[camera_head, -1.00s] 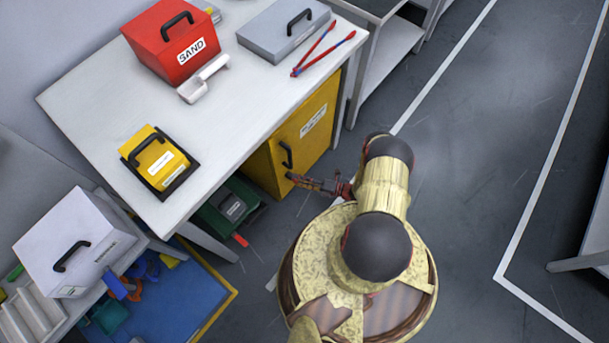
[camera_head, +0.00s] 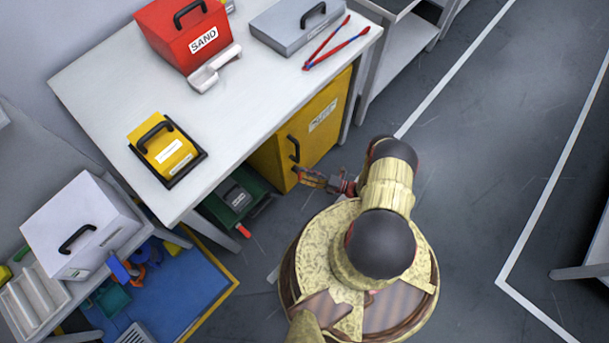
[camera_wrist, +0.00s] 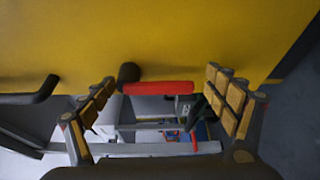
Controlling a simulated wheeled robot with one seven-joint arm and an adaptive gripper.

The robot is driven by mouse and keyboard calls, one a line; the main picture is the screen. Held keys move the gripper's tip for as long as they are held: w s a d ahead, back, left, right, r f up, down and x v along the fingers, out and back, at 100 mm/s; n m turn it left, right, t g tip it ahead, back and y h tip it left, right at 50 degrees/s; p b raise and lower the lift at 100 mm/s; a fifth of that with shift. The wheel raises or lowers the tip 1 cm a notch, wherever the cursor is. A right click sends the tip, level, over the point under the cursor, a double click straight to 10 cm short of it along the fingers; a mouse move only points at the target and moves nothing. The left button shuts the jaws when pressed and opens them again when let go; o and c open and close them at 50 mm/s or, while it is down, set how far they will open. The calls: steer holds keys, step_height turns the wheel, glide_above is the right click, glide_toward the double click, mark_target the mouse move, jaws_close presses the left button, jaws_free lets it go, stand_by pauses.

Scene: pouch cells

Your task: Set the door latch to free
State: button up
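The yellow cabinet (camera_head: 325,105) stands under the white table, its labelled door facing my arm. A black door handle (camera_head: 294,149) shows there, and at the left in the wrist view (camera_wrist: 30,98). The latch (camera_wrist: 158,88) is a red bar with a round black pivot at its left end, low on the yellow door (camera_wrist: 170,35). The bar lies about level, pointing right in the wrist view. My gripper (camera_wrist: 160,95) is open, with one padded finger on each side of the latch; I see no clear contact. In the head view my gripper (camera_head: 306,177) is at the door's lower part.
The table (camera_head: 250,100) holds a red sand box (camera_head: 170,38), a white scoop, a grey case, red-blue tongs and a yellow box. A green box (camera_head: 238,200) is under the table. A white box (camera_head: 85,220) stands at left. Floor to the right (camera_head: 470,150) is clear.

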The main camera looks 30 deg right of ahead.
steer(key=shift+o, duration=0.9)
steer(key=shift+s, duration=0.1)
steer(key=v, duration=1.2)
